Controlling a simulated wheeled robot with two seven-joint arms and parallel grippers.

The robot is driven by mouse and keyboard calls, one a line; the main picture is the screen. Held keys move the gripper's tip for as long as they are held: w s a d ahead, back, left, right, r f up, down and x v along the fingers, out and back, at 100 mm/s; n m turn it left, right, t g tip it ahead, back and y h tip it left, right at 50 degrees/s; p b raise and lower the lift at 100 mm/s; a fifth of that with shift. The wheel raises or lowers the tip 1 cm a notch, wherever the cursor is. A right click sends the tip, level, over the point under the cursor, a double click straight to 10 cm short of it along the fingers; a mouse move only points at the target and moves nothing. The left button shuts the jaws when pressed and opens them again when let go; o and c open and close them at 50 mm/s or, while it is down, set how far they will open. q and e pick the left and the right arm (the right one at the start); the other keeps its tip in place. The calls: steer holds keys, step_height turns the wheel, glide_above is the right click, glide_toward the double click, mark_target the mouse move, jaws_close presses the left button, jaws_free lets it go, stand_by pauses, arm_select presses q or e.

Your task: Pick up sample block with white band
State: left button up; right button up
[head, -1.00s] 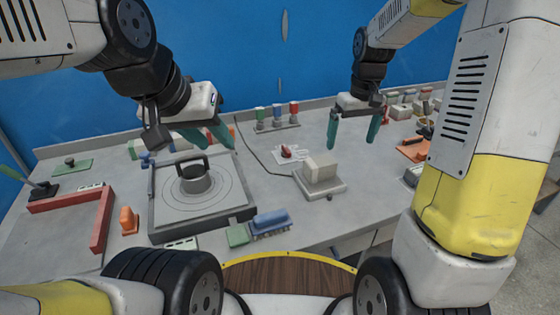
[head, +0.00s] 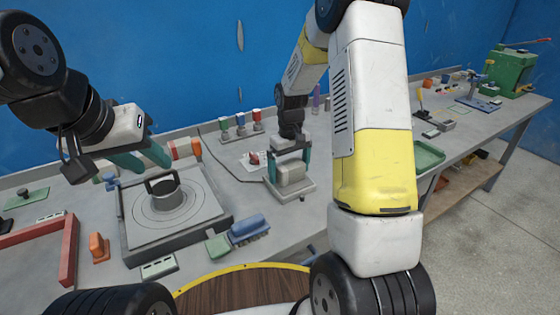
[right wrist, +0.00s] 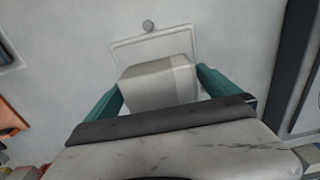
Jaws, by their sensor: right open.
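The sample block (head: 291,173) is a light grey block on a pale square base (head: 297,191). In the right wrist view the block (right wrist: 150,88) shows a paler band near its right end. My right gripper (head: 288,165) is over it, pointing down, with a teal finger on each side of the block. The fingers are open around it; I cannot tell whether either touches. My left gripper (head: 154,166) hangs over the back of the round-ringed plate at the left, its two fingers apart and nothing seen between them.
The grey plate (head: 215,222) with a handled weight (head: 163,188) stands left of the block. A blue ribbed piece (head: 249,228) lies in front. Red, green and blue topped posts (head: 240,122) stand behind. A green tray (head: 428,155) is at the right.

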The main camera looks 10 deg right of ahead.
steer(key=shift+f, duration=0.2)
steer(key=c, duration=1.7)
steer(key=shift+r, duration=0.1)
